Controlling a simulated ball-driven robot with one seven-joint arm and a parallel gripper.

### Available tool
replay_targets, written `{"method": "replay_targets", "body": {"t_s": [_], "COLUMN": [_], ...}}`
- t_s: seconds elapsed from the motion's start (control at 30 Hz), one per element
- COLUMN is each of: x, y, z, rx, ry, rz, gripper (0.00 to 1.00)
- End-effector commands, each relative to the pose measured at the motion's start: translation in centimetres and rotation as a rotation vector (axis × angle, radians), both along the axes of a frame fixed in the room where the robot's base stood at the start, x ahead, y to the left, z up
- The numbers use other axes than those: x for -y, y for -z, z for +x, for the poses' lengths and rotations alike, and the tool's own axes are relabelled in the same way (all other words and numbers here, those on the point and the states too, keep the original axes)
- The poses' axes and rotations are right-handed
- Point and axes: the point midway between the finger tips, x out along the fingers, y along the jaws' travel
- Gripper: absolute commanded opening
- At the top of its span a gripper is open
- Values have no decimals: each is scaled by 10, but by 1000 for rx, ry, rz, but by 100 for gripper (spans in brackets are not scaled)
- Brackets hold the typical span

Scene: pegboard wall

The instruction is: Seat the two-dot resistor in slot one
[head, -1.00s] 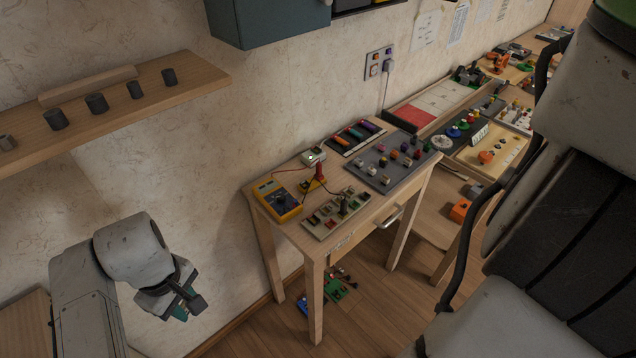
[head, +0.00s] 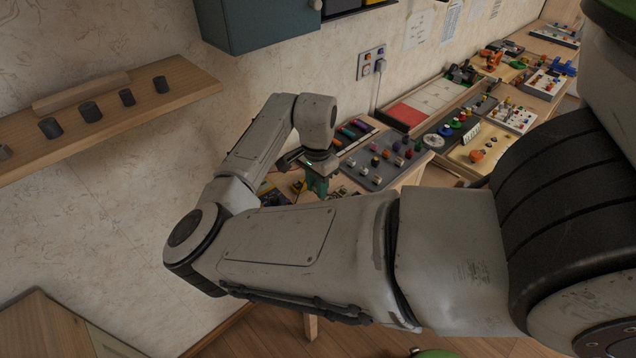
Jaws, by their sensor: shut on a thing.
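My gripper (head: 317,186) points down over the wooden table in the head view, with its green fingers low among the things there. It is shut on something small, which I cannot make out. I cannot tell a two-dot resistor apart in this view. The pale board with slots (head: 346,192) shows only in part, right beside the gripper; my forearm hides most of it. Slot one cannot be picked out.
A grey board (head: 376,181) with several coloured pieces lies right of the gripper. A dark tray with coloured cylinders is behind it. A yellow meter (head: 267,196) is partly hidden behind my arm. A wall shelf (head: 190,82) with dark cylinders is at the left.

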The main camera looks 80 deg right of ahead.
Motion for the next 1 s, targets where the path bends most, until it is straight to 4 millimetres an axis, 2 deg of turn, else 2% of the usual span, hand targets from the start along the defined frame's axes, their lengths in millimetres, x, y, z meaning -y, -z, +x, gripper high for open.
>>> {"method": "replay_targets", "body": {"t_s": [0.27,0.7,1.0], "x": [3,2,2], "y": [12,52,55], "z": [-3,-3,-3], "rx": [0,1,1], "ry": [23,20,20], "rz": [0,0,0], "gripper": [0,0,0]}}
